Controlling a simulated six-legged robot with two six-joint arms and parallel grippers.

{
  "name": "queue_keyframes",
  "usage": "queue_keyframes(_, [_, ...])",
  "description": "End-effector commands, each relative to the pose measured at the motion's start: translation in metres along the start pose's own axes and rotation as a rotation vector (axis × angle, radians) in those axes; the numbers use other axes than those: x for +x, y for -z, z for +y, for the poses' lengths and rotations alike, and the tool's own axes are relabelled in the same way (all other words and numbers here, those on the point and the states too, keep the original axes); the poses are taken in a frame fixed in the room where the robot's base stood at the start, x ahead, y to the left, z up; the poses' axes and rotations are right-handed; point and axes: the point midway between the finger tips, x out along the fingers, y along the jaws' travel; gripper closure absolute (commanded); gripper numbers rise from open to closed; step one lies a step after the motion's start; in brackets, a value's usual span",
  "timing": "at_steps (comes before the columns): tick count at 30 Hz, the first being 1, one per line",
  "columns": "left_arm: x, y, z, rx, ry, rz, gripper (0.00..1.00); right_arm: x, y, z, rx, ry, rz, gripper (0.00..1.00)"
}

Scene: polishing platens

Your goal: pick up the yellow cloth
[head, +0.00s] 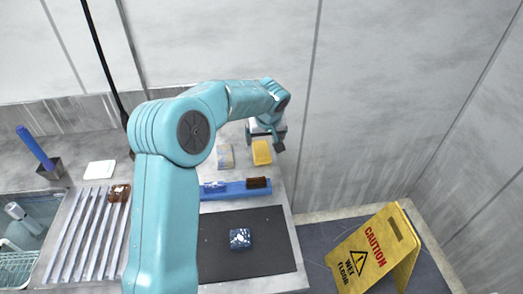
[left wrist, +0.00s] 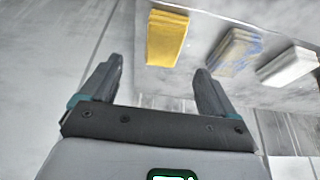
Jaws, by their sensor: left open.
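The yellow cloth (head: 262,154) is a folded pad lying on the counter near its right edge in the head view. It also shows at the top middle of the left wrist view (left wrist: 166,40). My left gripper (head: 265,139) is over the far side of the cloth in the head view. In the left wrist view my left gripper (left wrist: 158,66) has its two dark fingers wide apart, with nothing between them. The cloth is beyond the fingertips, roughly centred on the gap. My right gripper is not in view.
A folded blue-marked cloth (left wrist: 235,50) and a white cloth (left wrist: 288,66) lie beside the yellow one. Nearer are a blue tray (head: 236,192) with a brown brush (head: 258,183), and a black mat (head: 270,262) with a blue block (head: 240,238). A yellow caution sign (head: 372,255) stands right.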

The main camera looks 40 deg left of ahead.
Motion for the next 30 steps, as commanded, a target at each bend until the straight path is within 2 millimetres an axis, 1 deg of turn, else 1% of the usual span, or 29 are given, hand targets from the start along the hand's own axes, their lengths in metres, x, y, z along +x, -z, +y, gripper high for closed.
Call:
queue_keyframes(1, [0.009,0.0,0.0,-0.001,0.003,-0.002,0.11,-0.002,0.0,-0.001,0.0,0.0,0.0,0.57])
queue_keyframes(3, [0.018,0.001,0.0,-0.001,0.0,-0.001,0.11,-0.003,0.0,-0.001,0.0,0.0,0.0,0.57])
queue_keyframes(8, [0.029,0.002,0.0,-0.002,0.0,0.0,0.11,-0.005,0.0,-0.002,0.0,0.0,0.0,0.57])
queue_keyframes(10, [0.037,0.002,-0.002,-0.001,0.002,-0.002,0.11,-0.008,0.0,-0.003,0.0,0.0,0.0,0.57])
queue_keyframes(15, [0.066,0.002,-0.005,0.0,0.002,-0.002,0.11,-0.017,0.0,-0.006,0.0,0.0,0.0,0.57])
queue_keyframes(18, [0.077,0.003,-0.005,-0.001,0.0,0.0,0.11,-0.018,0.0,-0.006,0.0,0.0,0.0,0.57])
queue_keyframes(21, [0.08,0.003,-0.005,-0.002,0.0,0.001,0.11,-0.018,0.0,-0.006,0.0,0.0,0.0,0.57])
queue_keyframes(26, [0.08,0.003,-0.005,-0.001,-0.001,0.001,0.11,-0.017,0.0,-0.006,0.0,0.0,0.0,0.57])
queue_keyframes(27, [0.08,0.003,-0.005,-0.001,-0.001,0.001,0.24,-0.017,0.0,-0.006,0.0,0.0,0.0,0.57])
queue_keyframes(29, [0.08,0.003,-0.005,-0.001,-0.001,0.001,0.43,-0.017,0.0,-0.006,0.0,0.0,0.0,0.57])
queue_keyframes(30, [0.08,0.003,-0.005,-0.001,-0.001,0.001,0.56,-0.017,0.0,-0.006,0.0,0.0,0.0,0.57])
